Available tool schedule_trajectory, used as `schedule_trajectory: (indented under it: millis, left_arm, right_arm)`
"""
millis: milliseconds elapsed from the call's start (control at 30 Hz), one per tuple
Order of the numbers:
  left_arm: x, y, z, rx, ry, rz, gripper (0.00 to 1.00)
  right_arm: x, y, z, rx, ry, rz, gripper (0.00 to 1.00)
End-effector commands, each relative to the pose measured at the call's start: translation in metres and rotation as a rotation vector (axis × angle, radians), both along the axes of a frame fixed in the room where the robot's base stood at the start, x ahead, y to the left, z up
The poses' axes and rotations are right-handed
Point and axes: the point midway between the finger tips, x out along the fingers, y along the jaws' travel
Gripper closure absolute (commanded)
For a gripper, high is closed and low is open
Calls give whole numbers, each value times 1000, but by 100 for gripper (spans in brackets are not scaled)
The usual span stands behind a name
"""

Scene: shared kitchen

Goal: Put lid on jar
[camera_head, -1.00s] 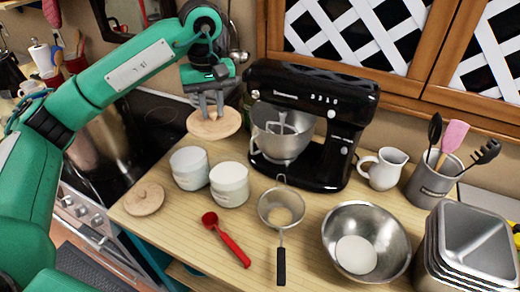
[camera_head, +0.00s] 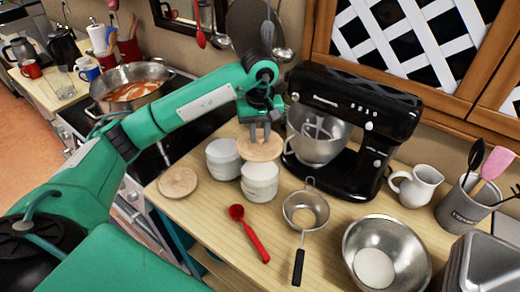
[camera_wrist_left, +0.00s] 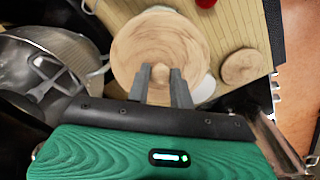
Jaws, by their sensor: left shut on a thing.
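My left gripper (camera_head: 260,138) is shut on the knob of a round wooden lid (camera_head: 259,149), which it holds roughly level. In the head view the lid shows just above the rim of the right white jar (camera_head: 260,185); I cannot tell whether they touch. The left white jar (camera_head: 222,160) stands close beside it without a lid. A second wooden lid (camera_head: 178,182) lies flat on the counter to the left. In the left wrist view the held lid (camera_wrist_left: 150,42) hides most of what is below it, and a bit of white jar (camera_wrist_left: 206,89) shows past its edge. My right gripper is out of view.
A black stand mixer (camera_head: 345,130) with a steel bowl stands close right of the held lid. A red spoon (camera_head: 250,235), a strainer (camera_head: 305,212) and a metal bowl (camera_head: 385,255) lie in front. A pot (camera_head: 132,88) sits on the stove at the back left.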

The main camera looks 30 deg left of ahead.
Motion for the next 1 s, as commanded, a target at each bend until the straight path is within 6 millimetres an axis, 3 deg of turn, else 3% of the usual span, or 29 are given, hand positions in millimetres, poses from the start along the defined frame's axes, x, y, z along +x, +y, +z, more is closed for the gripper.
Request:
schedule_trajectory:
  millis: [200,467,633,867,900,1000]
  left_arm:
    - [0,0,-33,-1,3,1,100]
    - [-1,0,-50,0,3,0,100]
    - [0,0,-73,-1,3,1,100]
    - [0,0,-79,0,0,0,100]
    - [0,0,-79,0,0,0,72]
    - [0,0,-79,0,0,0,56]
  right_arm:
    - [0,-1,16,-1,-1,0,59]
    - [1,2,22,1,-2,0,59]
    - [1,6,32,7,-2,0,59]
    - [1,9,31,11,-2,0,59]
    - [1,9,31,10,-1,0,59]
    - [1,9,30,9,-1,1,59]
